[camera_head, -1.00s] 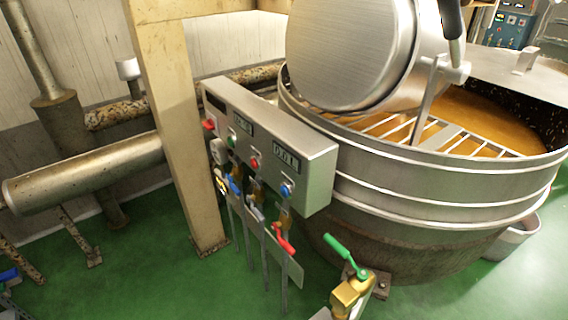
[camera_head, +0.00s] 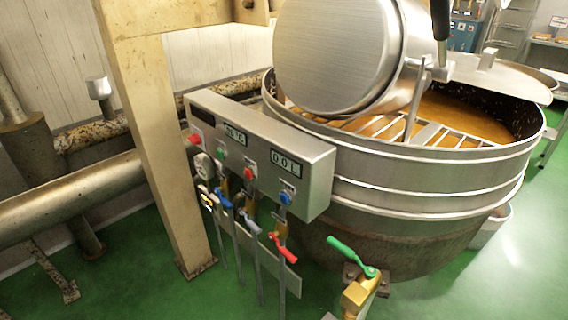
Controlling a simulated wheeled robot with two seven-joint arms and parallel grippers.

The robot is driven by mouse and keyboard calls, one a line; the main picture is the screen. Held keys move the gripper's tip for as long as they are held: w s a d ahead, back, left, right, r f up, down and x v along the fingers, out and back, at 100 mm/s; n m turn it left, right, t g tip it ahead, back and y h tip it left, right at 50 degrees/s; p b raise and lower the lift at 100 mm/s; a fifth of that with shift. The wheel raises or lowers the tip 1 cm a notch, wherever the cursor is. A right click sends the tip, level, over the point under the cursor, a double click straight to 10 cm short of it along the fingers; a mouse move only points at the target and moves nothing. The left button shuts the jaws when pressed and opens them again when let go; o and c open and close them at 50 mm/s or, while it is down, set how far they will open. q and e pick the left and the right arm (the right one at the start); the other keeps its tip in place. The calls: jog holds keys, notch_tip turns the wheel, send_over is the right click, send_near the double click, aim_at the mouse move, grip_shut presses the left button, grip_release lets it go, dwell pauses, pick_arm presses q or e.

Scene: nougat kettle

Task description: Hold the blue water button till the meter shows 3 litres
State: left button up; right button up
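The blue water button (camera_head: 286,198) sits at the right end of the grey control box (camera_head: 312,199), on its front face. Just above it the litre meter (camera_head: 285,162) reads 0.0 L. A red button (camera_head: 249,173) and a green button (camera_head: 220,154) sit further left on the same face, below a second display (camera_head: 235,135) that is hard to read. A larger red button (camera_head: 194,140) is at the box's left end. Neither of my grippers shows in the head view, and nothing touches the blue button.
Several valves hang on pipes below the box, including one with a red handle (camera_head: 285,252). A green-handled brass valve (camera_head: 357,293) stands in front of the large kettle (camera_head: 420,199). A beige post (camera_head: 155,140) is left of the box. The green floor (camera_head: 125,270) is free at the front left.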

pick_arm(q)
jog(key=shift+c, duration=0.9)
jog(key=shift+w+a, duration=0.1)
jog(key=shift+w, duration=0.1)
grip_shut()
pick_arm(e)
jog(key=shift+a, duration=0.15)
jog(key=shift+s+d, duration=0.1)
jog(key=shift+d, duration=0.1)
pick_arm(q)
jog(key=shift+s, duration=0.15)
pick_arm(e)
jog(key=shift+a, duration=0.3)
